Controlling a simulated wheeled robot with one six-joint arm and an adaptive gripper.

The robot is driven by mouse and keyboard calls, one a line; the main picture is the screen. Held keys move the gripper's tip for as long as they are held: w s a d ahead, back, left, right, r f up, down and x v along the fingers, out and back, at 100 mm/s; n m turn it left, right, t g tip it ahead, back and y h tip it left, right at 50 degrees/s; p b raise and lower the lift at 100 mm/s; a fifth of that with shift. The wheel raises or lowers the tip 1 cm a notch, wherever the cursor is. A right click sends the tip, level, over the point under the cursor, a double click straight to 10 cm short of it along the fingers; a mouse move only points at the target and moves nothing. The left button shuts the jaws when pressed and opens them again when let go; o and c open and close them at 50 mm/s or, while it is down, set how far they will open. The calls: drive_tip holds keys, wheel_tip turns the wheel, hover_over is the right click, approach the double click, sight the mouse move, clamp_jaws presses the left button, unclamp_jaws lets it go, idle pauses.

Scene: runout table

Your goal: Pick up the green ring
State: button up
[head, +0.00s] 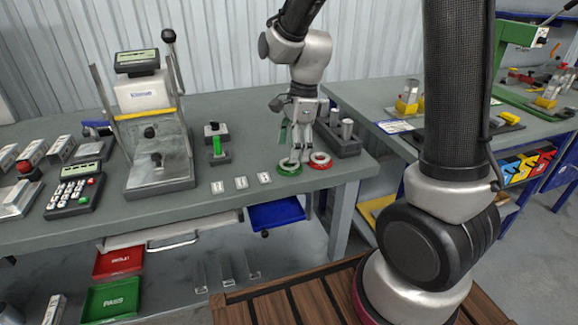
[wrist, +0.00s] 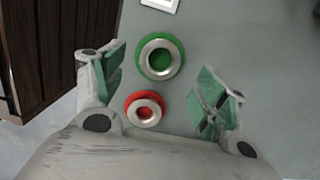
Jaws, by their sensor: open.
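The green ring (head: 289,172) lies flat on the grey-green table near its front right corner, left of a red ring (head: 320,165). My gripper (head: 296,158) points down over the two rings, its fingertips close above or beside the green one. In the wrist view the green ring (wrist: 160,70) shows a silver inner rim and sits ahead of the fingertips. The red ring (wrist: 145,109) is closer to the palm. My gripper (wrist: 158,92) is open, with green pads on both fingers and nothing held. I cannot tell the exact height above the table.
A dark block with metal cylinders (head: 342,136) stands behind the red ring. Several small white tiles (head: 240,182) lie left of the green ring. A small stand with a green post (head: 217,150) and a test device (head: 154,150) are farther left. The table ends in front of the rings.

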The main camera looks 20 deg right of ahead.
sight(289, 167)
drive_tip(key=f, duration=0.3)
drive_tip(key=shift+a+f, duration=0.35)
drive_tip(key=shift+a, duration=0.05)
